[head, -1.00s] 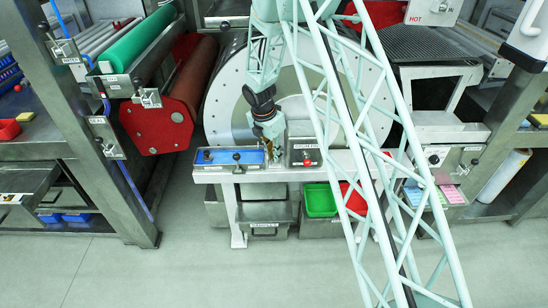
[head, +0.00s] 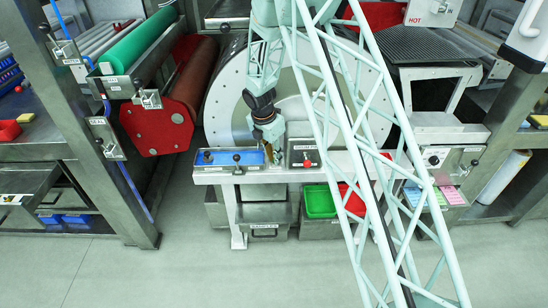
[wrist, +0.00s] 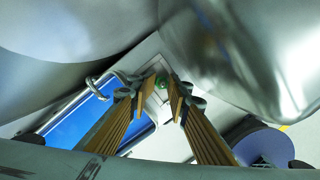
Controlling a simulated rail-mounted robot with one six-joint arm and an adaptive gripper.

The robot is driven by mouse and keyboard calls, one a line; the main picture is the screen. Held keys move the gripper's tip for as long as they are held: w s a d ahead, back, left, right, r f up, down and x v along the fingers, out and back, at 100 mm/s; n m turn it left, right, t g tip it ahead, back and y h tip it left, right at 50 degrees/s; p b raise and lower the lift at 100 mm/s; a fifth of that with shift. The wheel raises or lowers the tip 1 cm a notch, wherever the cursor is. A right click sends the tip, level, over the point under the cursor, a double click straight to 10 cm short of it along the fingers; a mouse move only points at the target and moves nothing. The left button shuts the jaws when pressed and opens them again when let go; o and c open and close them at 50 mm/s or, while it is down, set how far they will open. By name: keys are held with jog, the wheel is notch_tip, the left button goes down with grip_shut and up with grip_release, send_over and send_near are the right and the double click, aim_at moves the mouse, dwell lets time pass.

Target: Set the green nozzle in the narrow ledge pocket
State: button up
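The green nozzle (wrist: 161,83) shows as a small green shape between my fingertips in the wrist view, against the pale ledge. My gripper (wrist: 161,92) points down with its two brown-padded fingers apart, one on each side of the green shape. A gap shows between the pads, and I see no clear contact. In the head view my gripper (head: 270,141) is low over the white ledge (head: 330,166), between the blue tray and the grey control box. The nozzle and the pocket cannot be made out there; in the wrist view the pocket's outline is not clear.
The blue tray (head: 229,157) with black knobs is close on the left of my gripper. The grey box with a red knob (head: 303,156) is close on the right. The large metal drum (head: 225,100) stands right behind. Green and red bins (head: 319,201) are below the ledge.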

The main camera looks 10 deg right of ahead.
jog(key=shift+s+f, duration=0.4)
jog(key=shift+f, duration=0.05)
jog(key=shift+r, duration=0.55)
jog(key=w+p+v, duration=0.1)
jog(key=p+v, duration=0.2)
jog(key=v, duration=0.9)
jog(key=shift+s+r, duration=0.15)
jog(key=shift+r, duration=0.05)
